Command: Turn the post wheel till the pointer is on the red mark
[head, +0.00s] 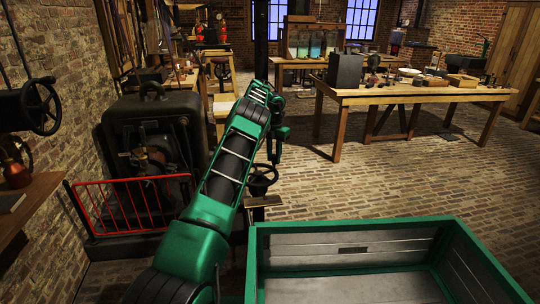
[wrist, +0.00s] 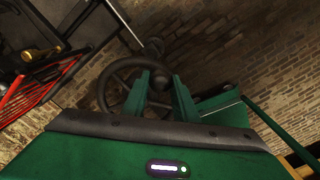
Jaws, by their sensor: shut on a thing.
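The post wheel (head: 264,176) is a dark spoked handwheel, seen in the head view just below the end of my arm. It also shows in the wrist view (wrist: 104,92), its rim curving left of and behind my fingers. My gripper (wrist: 162,82) has its two green fingers at the wheel's right side and is shut on the wheel. The exact part held is hidden between the fingers. A brass-coloured plate (head: 264,202) sits below the wheel in the head view. I cannot make out the pointer or the red mark in either view.
A red railing (head: 132,203) stands left of my arm before a black machine (head: 150,140). Another handwheel (head: 41,106) is on the left wall. A wooden workbench (head: 420,97) with several objects stands at the back right. The brick floor (head: 400,170) before it is clear.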

